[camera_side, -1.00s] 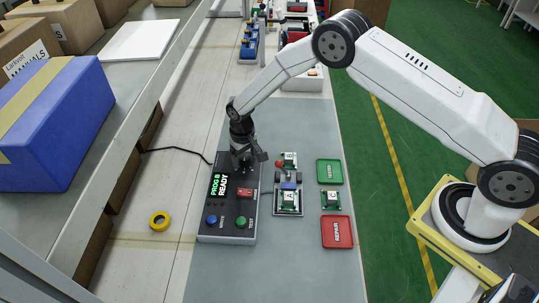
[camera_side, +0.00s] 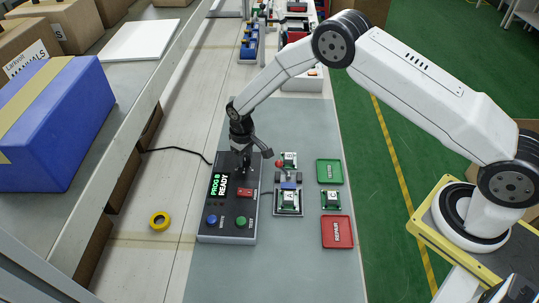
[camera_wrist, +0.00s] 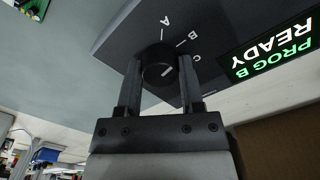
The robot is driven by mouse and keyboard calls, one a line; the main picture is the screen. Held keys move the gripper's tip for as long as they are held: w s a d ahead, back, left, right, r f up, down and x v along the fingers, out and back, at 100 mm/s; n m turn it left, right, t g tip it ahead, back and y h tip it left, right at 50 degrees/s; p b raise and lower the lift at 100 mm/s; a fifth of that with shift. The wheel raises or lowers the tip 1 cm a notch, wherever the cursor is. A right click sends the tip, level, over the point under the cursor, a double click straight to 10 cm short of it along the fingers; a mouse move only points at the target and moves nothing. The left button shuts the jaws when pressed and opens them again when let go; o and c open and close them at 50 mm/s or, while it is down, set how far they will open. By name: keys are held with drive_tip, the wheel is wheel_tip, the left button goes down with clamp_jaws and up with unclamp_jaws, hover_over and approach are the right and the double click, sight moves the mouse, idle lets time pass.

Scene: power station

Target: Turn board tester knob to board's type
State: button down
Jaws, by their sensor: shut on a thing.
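The board tester (camera_side: 228,228) is a dark box whose green-and-white display (camera_side: 219,185) reads "PROG B READY"; the wrist view shows this display (camera_wrist: 270,50) too. The black knob (camera_wrist: 160,72) has a white pointer mark, with A, B and C printed around it. My gripper (camera_wrist: 158,62) is shut on the knob, one finger on each side; it shows in the side view (camera_side: 243,168), where it hides the knob. A green board marked A (camera_side: 289,198) sits in a fixture right of the tester. Another board (camera_side: 290,160) lies behind it, its letter unclear. A board marked C (camera_side: 331,201) lies to the right.
A red ball handle (camera_side: 279,164) stands by the fixture, close to my gripper's right. A green tray (camera_side: 329,172) and a red "REPAIR" tray (camera_side: 337,232) lie at the mat's right. The front of the mat is clear.

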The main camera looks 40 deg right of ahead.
sight(245, 157)
drive_tip(key=n, duration=0.6)
drive_tip(key=shift+n, duration=0.4)
idle(0.3)
drive_tip(key=shift+c, duration=1.2)
unclamp_jaws()
drive_tip(key=shift+r, duration=0.15)
drive_tip(key=shift+r, duration=3.75)
